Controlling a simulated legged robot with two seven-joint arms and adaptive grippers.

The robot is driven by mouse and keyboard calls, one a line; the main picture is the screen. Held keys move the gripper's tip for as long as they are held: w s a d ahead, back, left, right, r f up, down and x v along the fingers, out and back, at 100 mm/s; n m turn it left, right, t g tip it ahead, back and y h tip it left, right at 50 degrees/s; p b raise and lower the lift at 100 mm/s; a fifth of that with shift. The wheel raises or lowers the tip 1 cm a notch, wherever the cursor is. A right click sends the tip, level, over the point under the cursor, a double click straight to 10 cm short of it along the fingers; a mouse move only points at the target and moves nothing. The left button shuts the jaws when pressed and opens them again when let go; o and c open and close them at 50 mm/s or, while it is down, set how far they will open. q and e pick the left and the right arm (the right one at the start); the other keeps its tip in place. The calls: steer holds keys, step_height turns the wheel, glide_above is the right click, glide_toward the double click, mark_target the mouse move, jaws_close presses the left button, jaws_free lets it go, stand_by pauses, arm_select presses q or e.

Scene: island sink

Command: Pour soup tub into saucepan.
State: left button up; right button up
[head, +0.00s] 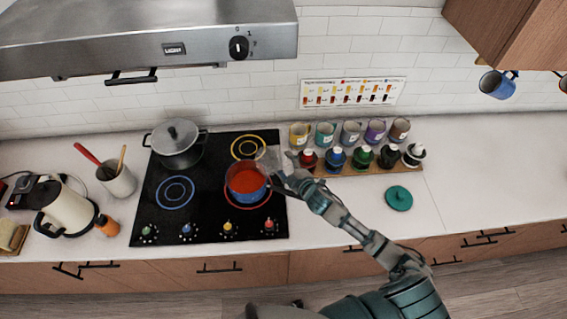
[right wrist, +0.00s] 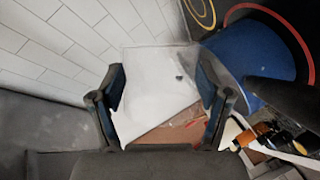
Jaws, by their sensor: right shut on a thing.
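The saucepan (head: 247,196) is blue and stands on the red-ringed burner at the right of the black cooktop. Red soup (head: 245,180) shows inside it. My right gripper (head: 284,178) is just right of the pan's rim, shut on a pale, translucent soup tub (head: 269,159). The tub appears tilted beside and above the rim; its exact angle is hard to tell. In the right wrist view the tub (right wrist: 158,82) sits between the two fingers, with the blue pan (right wrist: 248,58) close by at upper right. My left gripper is not in view.
A grey lidded pot (head: 176,148) stands at the back left of the cooktop. A rack with mugs and bottles (head: 350,168) is behind my right arm. A green lid (head: 398,198) lies on the counter. The counter at far right is clear.

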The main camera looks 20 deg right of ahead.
mark_target(279, 167)
steer(key=r+n+b, duration=0.1)
steer(key=b, duration=0.1)
steer(key=s+n+t+b, duration=0.1)
steer(key=b, duration=0.1)
steer(key=s+r+n+t+b, duration=0.1)
steer(key=n+b, duration=0.1)
steer(key=shift+s+a+r+h, duration=0.1)
steer(key=shift+a+r+h, duration=0.25)
steer(key=shift+a+h, duration=0.05)
steer(key=a+r+n, duration=0.1)
steer(key=a+n+t+b, duration=0.1)
steer(key=n, duration=0.1)
steer(key=s+a+r+n+t, duration=0.1)
steer(key=n, duration=0.1)
steer(key=shift+r+y, duration=0.3)
steer(key=shift+n, duration=0.3)
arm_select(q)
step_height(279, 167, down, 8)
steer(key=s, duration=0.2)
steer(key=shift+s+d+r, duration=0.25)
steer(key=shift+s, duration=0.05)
arm_select(e)
steer(key=shift+d, duration=0.2)
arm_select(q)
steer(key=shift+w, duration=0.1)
arm_select(e)
steer(key=shift+a, duration=0.15)
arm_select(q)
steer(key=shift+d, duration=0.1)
